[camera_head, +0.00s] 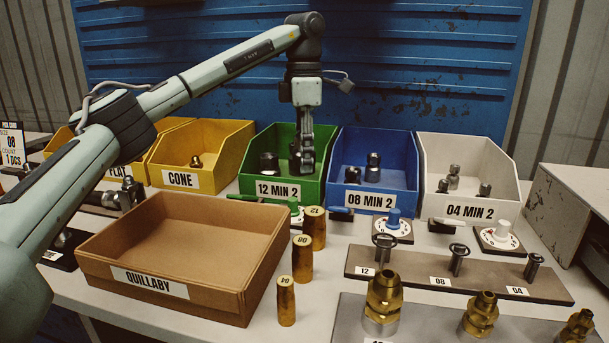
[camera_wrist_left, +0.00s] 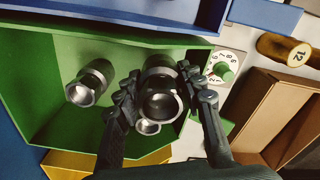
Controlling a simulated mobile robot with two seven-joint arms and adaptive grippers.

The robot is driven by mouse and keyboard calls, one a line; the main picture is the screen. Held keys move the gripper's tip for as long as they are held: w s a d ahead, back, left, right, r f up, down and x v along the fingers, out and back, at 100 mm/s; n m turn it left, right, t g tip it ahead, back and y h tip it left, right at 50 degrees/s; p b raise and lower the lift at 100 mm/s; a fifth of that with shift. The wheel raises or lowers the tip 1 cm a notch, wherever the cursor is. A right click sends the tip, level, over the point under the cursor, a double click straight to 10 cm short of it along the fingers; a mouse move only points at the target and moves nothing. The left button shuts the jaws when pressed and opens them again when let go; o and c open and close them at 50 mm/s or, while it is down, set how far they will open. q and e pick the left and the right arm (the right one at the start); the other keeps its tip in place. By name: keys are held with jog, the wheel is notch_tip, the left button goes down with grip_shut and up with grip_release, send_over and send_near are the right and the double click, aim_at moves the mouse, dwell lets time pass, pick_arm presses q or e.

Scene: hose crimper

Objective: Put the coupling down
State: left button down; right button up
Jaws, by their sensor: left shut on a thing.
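My left gripper (camera_head: 303,165) points down over the green bin (camera_head: 302,194) labelled "12 MIN 2". In the left wrist view the gripper (camera_wrist_left: 163,98) is shut on a dark metal coupling (camera_wrist_left: 160,78), with one finger on each side and its open end facing the camera. Another coupling (camera_wrist_left: 90,82) lies in the green bin to the left, and it also shows in the head view (camera_head: 269,163). Part of a further ring-shaped end (camera_wrist_left: 148,127) shows just beneath the held coupling. I cannot tell whether the held coupling touches the bin floor. My right gripper is not in view.
The blue bin (camera_head: 372,201) and white bin (camera_head: 468,212) stand to the right, the yellow "CONE" bin (camera_head: 182,180) to the left. An open cardboard "QUILLABY" tray (camera_head: 150,285) sits in front. Brass-coloured cylinders, dials and fitting stands crowd the bench front.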

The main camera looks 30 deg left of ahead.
pick_arm(q)
notch_tip(320, 180, down, 4)
jog(key=shift+w+a+f, duration=0.1)
jog(key=shift+w+f, duration=0.05)
jog(key=shift+f, duration=0.25)
jog(key=c, duration=1)
grip_release()
jog(key=shift+o, duration=0.2)
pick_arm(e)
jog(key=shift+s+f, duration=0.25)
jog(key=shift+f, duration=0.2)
pick_arm(q)
jog(key=shift+r, duration=0.1)
